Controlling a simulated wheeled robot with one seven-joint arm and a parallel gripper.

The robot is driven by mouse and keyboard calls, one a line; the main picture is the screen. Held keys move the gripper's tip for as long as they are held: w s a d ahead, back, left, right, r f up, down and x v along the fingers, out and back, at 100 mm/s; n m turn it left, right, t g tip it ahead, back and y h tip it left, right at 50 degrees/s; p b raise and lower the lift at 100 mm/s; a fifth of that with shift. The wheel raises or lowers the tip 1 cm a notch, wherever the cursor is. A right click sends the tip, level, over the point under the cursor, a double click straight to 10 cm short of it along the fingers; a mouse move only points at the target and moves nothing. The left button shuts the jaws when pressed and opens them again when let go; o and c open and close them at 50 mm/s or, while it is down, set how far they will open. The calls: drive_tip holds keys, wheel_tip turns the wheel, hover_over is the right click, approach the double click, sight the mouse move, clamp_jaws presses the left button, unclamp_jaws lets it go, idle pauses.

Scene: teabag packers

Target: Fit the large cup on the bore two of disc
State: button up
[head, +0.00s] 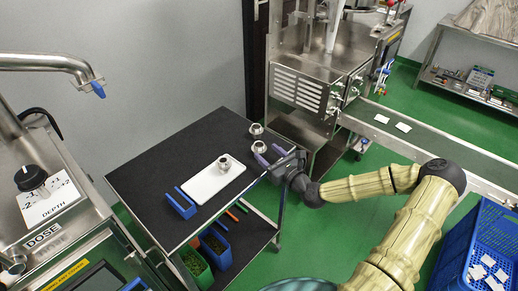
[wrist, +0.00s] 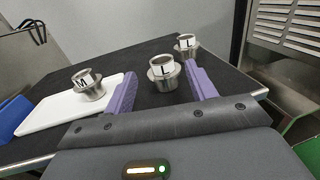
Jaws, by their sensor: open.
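Two metal cups marked L stand upright on the black table top. The nearer L cup (wrist: 163,73) shows in the wrist view between the purple fingertips of my gripper (wrist: 160,70), with a gap on both sides. It also shows in the head view (head: 259,147). The other L cup (wrist: 186,45) stands farther back, also visible in the head view (head: 256,130). My gripper (head: 269,155) is open and empty, low over the table's right edge. A smaller cup marked M (wrist: 88,85) stands on a white board. I cannot make out a disc with bores.
A dosing machine with a depth knob (head: 31,178) stands left. A steel machine (head: 300,92) and conveyor are behind and right. The table's far left is clear.

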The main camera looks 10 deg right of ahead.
sight(262, 148)
drive_tip(key=shift+w+a, duration=0.15)
drive_tip(key=shift+w, duration=0.2)
drive_tip(key=shift+p+x, duration=0.45)
drive_tip(key=shift+x, duration=2.2)
drive_tip(key=c, duration=1.1)
wheel_tip(262, 148, up, 10)
drive_tip(key=shift+r, duration=0.1)
